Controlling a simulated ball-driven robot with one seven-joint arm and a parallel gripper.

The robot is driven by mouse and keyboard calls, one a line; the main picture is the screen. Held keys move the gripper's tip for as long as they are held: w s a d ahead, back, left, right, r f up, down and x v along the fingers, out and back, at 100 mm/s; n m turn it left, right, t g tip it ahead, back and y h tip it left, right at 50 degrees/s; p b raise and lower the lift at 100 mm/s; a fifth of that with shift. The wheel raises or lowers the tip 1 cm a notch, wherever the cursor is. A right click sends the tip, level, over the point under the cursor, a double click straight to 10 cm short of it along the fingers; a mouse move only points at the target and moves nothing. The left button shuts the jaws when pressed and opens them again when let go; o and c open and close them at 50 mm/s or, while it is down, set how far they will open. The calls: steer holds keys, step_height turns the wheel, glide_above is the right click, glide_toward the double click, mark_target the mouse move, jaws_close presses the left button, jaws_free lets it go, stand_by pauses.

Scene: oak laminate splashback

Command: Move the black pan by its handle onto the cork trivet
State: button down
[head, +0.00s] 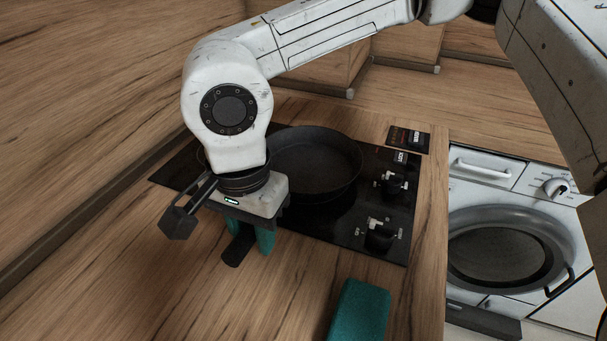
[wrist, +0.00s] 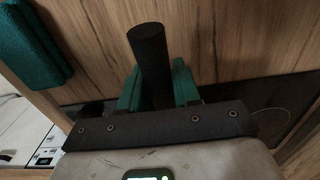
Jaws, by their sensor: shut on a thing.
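The black pan (head: 318,160) sits on the black cooktop in the head view, partly hidden by my arm. Its dark handle (head: 236,252) points toward the front of the counter, and its end sticks out below my gripper (head: 250,236). In the wrist view the handle (wrist: 149,52) stands between the teal fingers of my gripper (wrist: 158,88), which is shut on it. The pan looks level; I cannot tell whether it touches the cooktop. I cannot make out a cork trivet in either view.
The cooktop (head: 345,222) has control knobs (head: 380,236) on its right side. A teal block (head: 360,312) lies on the wooden counter in front; it also shows in the wrist view (wrist: 30,45). A white washing machine (head: 505,180) stands beyond the counter's right edge. The front-left counter is clear.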

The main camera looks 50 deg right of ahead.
steer(key=shift+r+p, duration=1.6)
steer(key=shift+r, duration=0.95)
